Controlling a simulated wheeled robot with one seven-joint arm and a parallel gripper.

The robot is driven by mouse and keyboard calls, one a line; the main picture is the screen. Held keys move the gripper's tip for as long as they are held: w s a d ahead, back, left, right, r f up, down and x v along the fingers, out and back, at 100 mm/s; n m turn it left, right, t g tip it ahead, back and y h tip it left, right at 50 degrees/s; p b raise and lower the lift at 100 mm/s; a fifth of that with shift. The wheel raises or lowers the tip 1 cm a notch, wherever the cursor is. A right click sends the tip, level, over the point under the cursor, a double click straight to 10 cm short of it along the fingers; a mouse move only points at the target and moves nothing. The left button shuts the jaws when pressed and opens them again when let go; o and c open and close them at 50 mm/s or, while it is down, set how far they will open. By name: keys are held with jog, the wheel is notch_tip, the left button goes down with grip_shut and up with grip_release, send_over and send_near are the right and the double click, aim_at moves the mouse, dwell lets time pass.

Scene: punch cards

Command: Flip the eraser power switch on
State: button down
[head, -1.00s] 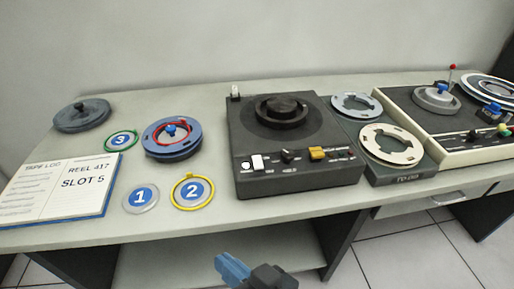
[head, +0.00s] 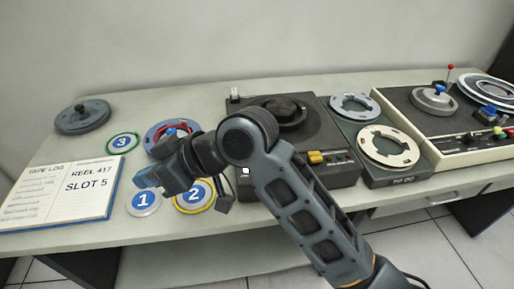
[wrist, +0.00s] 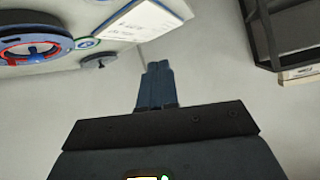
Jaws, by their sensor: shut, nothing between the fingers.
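The eraser (head: 330,168) is the dark box in the middle of the table, with a black round hub (head: 288,110) on top and a yellow button (head: 316,158) on its front panel. My arm crosses the left part of that panel. Only a small white spot (head: 246,171) shows beside the arm there; the white rocker is hidden.
The open log book (head: 70,190) lies at left, with a grey reel (head: 82,117) behind it. Number discs 1 (head: 143,208) and 2 (head: 209,192) and a blue reel (head: 152,136) are near my gripper. A rack with pale rings (head: 392,145) and a tape machine (head: 440,120) stand right.

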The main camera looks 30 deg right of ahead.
jog(key=w+d+r+n+g+h+p, duration=0.1)
jog(key=d+r+g+h, duration=0.1)
jog(key=d, duration=0.5)
jog(key=w+d+r+n+g+h, duration=0.1)
jog(key=d+h, duration=0.3)
jog(key=d, duration=0.4)
jog(key=w+d+r+n+g+h+p, duration=0.1)
jog(key=d+r+n+g+h, duration=0.2)
jog(key=d, duration=0.4)
jog(key=shift+d+r+h+p, duration=0.3)
jog(key=shift+d+r+h, duration=0.1)
jog(key=shift+f, duration=0.15)
notch_tip(320, 180, down, 14)
jog(key=shift+r, duration=0.15)
